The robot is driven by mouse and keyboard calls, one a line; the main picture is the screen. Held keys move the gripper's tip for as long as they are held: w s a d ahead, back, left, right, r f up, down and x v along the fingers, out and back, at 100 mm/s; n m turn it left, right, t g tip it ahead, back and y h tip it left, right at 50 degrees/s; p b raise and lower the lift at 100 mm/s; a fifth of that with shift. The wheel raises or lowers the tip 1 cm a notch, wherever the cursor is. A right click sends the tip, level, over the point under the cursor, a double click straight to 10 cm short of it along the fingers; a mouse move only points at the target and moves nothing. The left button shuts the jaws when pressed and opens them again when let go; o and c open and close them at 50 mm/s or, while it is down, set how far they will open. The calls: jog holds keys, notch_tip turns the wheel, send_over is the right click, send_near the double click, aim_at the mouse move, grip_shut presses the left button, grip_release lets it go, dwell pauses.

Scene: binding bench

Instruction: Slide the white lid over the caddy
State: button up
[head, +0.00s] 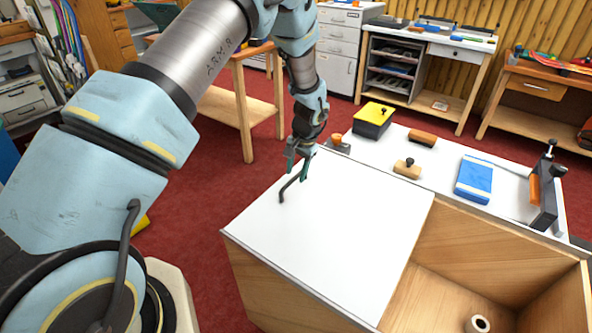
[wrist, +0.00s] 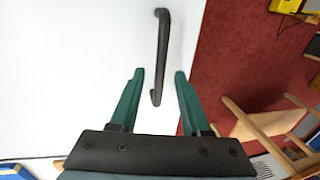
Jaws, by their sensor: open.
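The white lid (head: 335,235) lies flat on the wooden caddy (head: 500,245), covering its left part. The caddy's right part is open and shows its inside. A dark bar handle (head: 290,186) stands near the lid's far left edge. My gripper (head: 299,170) is open at the handle. In the wrist view the green fingers of my gripper (wrist: 159,74) are on either side of the handle (wrist: 163,45), apart from it. The white lid (wrist: 60,80) fills the left of that view. Finger height over the lid is hard to tell.
A white roll (head: 478,323) sits in the open caddy part. A white bench behind holds a yellow and black box (head: 373,119), a blue and white pack (head: 474,179), a wooden block with a knob (head: 407,169) and a black clamp (head: 545,190). Red floor lies left.

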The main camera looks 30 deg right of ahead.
jog(key=shift+f, duration=0.4)
jog(key=shift+c, duration=0.2)
jog(key=shift+a, duration=0.1)
grip_shut()
dwell(0.9)
